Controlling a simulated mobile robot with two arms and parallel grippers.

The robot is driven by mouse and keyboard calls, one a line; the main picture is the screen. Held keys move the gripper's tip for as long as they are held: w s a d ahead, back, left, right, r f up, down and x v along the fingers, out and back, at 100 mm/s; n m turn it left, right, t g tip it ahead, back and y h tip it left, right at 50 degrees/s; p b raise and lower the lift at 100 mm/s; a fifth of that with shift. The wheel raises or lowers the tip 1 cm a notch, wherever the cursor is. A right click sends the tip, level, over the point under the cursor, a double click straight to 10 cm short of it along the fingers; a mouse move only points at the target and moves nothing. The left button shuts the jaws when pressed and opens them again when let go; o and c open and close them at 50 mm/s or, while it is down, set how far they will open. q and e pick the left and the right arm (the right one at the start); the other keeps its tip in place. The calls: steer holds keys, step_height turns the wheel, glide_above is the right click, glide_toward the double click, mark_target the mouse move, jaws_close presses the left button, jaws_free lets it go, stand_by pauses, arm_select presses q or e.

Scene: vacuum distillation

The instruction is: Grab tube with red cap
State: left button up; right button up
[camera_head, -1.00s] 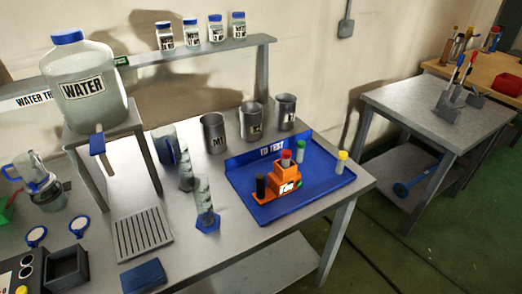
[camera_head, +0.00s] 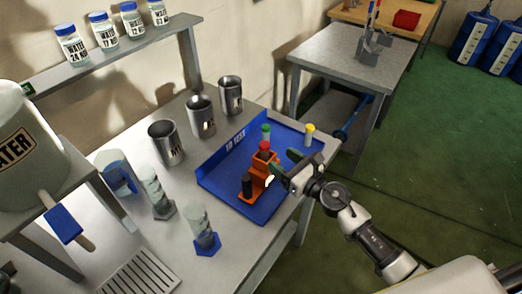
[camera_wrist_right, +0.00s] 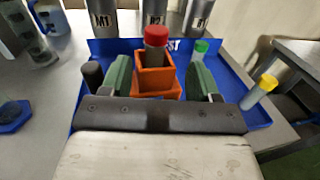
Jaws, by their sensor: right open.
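The tube with the red cap (camera_head: 264,147) stands upright in an orange stepped rack (camera_head: 257,180) on the blue tray marked "TO TEST" (camera_head: 225,195). In the right wrist view the red cap (camera_wrist_right: 156,35) shows between my open green fingers, a little beyond their tips. My right gripper (camera_head: 279,162) is open and empty, just right of the rack, coming in from the lower right. It also shows in the right wrist view (camera_wrist_right: 158,75). The lower part of the tube is hidden inside the rack. My left gripper is in neither view.
A black-capped tube (camera_head: 247,181) sits at the rack's front end. Metal cups (camera_head: 201,116) line the back; a graduated cylinder (camera_head: 202,228) stands left of the tray.

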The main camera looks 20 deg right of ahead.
mark_target(268, 151)
steer(key=p+x, duration=0.1)
steer(key=x, duration=0.5)
steer(key=shift+a, duration=0.3)
steer(key=shift+w+a+f, duration=0.1)
steer(key=shift+w+a, duration=0.1)
steer(key=shift+w, duration=0.2)
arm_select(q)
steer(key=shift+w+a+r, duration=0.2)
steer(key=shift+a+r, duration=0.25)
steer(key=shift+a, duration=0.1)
arm_select(e)
steer(key=shift+s, duration=0.1)
steer(key=shift+c, duration=1.1)
steer(key=c, duration=0.8)
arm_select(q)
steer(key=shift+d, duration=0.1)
